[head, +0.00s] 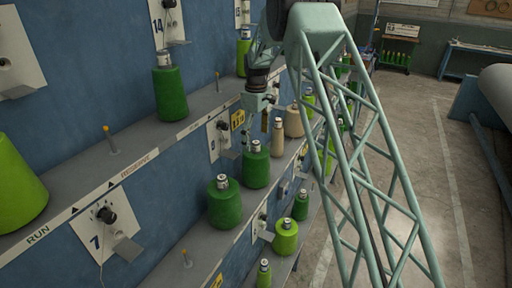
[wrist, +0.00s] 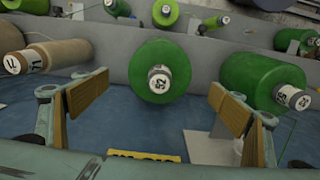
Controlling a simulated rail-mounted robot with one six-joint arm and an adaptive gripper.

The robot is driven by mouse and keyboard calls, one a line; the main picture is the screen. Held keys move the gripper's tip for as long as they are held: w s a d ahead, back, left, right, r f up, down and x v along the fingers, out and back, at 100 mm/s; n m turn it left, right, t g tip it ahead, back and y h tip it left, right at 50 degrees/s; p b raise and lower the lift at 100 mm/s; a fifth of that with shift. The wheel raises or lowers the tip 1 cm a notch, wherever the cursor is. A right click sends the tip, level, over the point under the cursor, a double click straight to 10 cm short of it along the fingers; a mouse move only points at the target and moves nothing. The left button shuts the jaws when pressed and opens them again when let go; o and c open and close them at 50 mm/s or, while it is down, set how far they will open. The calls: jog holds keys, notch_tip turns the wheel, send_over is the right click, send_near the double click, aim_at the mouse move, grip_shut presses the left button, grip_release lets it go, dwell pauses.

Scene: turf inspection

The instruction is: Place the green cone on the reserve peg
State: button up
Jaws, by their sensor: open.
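Several green cones stand on the shelves. A dark green cone (head: 256,168) with a white numbered top is just below my gripper (head: 256,125). In the wrist view a dark green cone (wrist: 160,68) faces the camera, centred between the open fingers of my gripper (wrist: 160,105), with nothing held. Another dark green cone (head: 224,205) stands to its left in the head view. A bare orange-tipped peg (head: 110,140) stands on the upper shelf, behind an orange word on the shelf edge that I cannot read surely. Which green cone is meant is unclear.
Plates with knobs (head: 105,228) project from the wall. The floor (head: 465,190) at right is open.

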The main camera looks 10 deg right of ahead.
jog(key=shift+r, duration=0.85)
jog(key=shift+r, duration=0.1)
